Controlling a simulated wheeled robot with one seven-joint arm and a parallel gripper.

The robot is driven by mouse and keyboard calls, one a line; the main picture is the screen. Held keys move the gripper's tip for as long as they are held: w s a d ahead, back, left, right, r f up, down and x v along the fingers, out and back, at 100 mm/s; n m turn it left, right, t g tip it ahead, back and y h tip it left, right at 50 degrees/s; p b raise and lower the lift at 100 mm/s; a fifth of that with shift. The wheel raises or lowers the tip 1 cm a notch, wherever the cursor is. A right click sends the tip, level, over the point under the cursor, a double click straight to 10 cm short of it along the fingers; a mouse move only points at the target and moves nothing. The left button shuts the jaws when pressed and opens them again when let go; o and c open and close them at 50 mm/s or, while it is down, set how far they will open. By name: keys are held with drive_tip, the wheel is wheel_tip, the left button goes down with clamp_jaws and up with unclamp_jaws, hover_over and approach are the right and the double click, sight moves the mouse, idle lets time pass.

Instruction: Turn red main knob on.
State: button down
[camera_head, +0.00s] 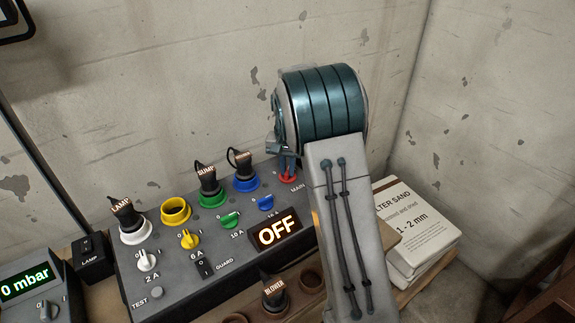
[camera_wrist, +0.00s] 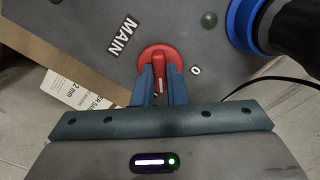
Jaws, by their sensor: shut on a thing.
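The red main knob (camera_wrist: 158,62) is on the grey panel, between the word MAIN and a 0 mark in the wrist view. My gripper (camera_wrist: 160,90) is shut on the knob's raised grip, with one blue finger on each side. In the head view the red knob (camera_head: 288,179) shows at the panel's back right, with my gripper (camera_head: 283,160) over it and my arm hiding part of that corner. The panel's display (camera_head: 278,232) reads OFF. The 1 mark of the main knob is not visible to me.
The panel has white (camera_head: 136,231), yellow (camera_head: 176,209), green (camera_head: 208,198) and blue (camera_head: 246,184) sockets, with smaller knobs before them. Plugs with cables stand in the white, green and blue ones. Filter sand bags (camera_head: 405,225) lie right of my arm. A wall is close behind.

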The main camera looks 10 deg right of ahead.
sight(287, 170)
drive_tip(key=m+p, duration=0.1)
drive_tip(key=m, duration=0.3)
drive_tip(key=shift+r+m, duration=0.1)
drive_tip(key=shift+m, duration=0.2)
drive_tip(key=shift+m+p, duration=0.55)
drive_tip(key=shift+m, duration=1.35)
drive_tip(key=c, duration=1.5)
unclamp_jaws()
drive_tip(key=shift+o, duration=0.2)
wheel_tip(287, 170, up, 14)
